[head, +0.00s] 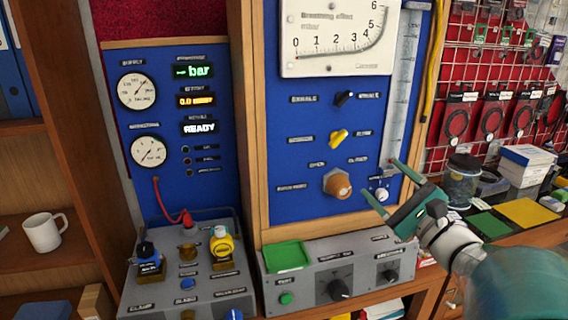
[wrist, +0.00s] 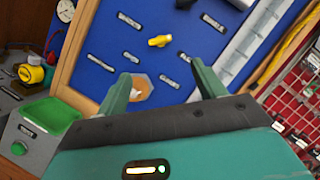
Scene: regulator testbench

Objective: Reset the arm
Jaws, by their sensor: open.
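My gripper (head: 385,180) is green with two spread fingers. In the head view it hangs in front of the lower right part of the blue test panel (head: 285,190), coming in from the right. It is open with nothing between the fingers. In the wrist view my gripper (wrist: 165,88) points at the panel. An orange-brown knob (head: 337,184) on the panel lies to the left of the fingers in the head view. The same knob (wrist: 142,88) shows beside the left finger in the wrist view, partly hidden. I cannot tell whether any finger touches the panel.
A grey control box (head: 330,268) with a green tray (head: 287,255) stands below the panel. A left console carries a yellow dial (head: 222,243). A yellow lever (head: 338,137) and a black switch (head: 344,99) stick out of the panel. Small boxes (head: 525,165) and jars crowd the right bench.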

